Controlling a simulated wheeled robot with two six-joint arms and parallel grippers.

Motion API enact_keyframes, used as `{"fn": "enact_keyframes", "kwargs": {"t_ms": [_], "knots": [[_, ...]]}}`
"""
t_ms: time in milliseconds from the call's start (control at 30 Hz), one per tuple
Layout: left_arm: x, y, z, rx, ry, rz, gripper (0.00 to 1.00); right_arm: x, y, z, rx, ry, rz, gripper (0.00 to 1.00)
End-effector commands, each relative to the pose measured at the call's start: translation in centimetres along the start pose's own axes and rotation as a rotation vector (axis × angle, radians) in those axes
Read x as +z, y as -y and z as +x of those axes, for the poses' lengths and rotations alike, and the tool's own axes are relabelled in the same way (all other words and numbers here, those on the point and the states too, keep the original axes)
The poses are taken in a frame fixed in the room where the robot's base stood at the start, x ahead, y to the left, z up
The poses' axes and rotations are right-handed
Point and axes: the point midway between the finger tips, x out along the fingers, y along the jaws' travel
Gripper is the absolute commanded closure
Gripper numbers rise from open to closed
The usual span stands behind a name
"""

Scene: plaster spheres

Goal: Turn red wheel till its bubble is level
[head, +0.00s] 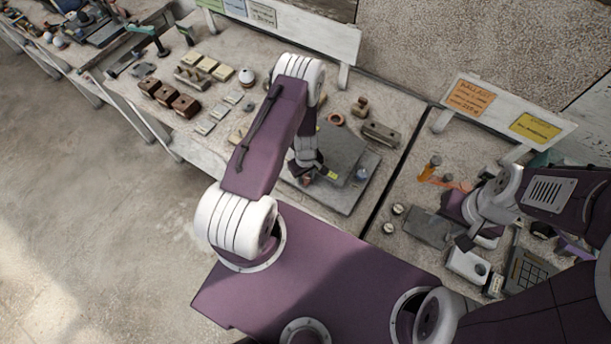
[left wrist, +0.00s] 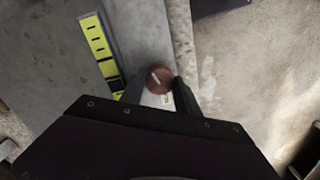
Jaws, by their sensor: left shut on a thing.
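The red wheel (left wrist: 159,80) shows in the left wrist view, a round dull-red knob with a pale slot-like mark on top. My left gripper (left wrist: 157,92) is shut on it, one dark finger on each side. A yellow strip with black marks (left wrist: 98,45), which looks like the level, lies left of the wheel on a grey plate; its bubble cannot be made out. In the head view my left gripper (head: 307,176) is low at the plate's front edge and the yellow strip (head: 332,175) shows beside it. My right gripper (head: 465,240) is over the right bench, its fingers too small to read.
The grey slab (head: 352,202) carries the plate. Brown blocks (head: 170,98) and pale tiles (head: 205,126) lie to the left. A grey metal block (head: 381,134) stands behind right. Small jars, an orange tool (head: 440,181) and a keypad device (head: 527,270) crowd the right bench.

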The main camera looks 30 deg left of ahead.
Motion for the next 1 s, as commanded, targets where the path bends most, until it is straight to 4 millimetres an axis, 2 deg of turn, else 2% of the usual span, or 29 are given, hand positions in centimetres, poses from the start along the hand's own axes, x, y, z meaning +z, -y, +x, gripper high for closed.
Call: {"fn": "enact_keyframes", "kwargs": {"t_ms": [1000], "knots": [[-0.37, -0.24, -0.17, 0.009, -0.006, -0.963, 1.0, -0.03, 0.01, -0.31, 0.0, 0.0, 0.0, 0.64]]}}
